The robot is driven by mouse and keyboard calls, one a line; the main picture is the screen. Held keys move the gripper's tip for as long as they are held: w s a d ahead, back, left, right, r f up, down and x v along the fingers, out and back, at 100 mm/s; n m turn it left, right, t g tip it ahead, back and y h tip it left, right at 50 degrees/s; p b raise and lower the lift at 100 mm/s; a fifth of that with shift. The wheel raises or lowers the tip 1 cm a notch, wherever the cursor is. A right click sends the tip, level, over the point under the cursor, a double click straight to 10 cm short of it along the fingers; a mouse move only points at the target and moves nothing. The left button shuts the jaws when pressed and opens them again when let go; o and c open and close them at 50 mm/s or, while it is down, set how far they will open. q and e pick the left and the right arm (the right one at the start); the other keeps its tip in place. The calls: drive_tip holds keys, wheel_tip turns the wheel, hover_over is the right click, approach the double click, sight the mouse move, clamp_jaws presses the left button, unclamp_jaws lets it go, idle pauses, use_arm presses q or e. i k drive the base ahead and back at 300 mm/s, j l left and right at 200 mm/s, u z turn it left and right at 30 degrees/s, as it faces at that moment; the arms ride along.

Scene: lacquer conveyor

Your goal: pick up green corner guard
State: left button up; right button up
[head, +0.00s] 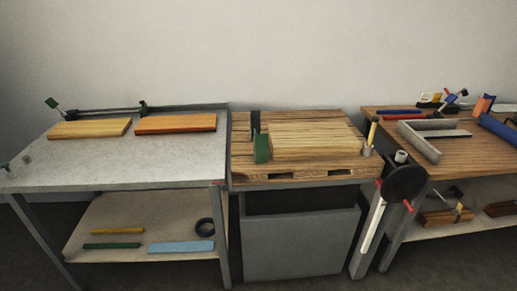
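A green upright piece (261,148), which looks like the green corner guard, stands at the front left corner of a pale wooden board stack (315,140). It seems to touch the stack, but I cannot tell for sure. A darker upright piece (255,119) stands behind it at the stack's back left. Both are on a slatted wooden pallet (242,160) in the middle. Neither of my grippers shows in the head view.
A grey table (110,165) on the left holds two boards and clamps. A wooden table (470,160) on the right holds a grey angle piece (425,145) and tools. A black disc with a pale strip (404,184) sits at the pallet's right. The pallet's left strip is mostly clear.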

sight(261, 141)
drive_tip(key=i+j, duration=0.1)
drive_tip(key=i, duration=0.4)
drive_tip(key=i+j, duration=0.1)
drive_tip(key=i, duration=0.4)
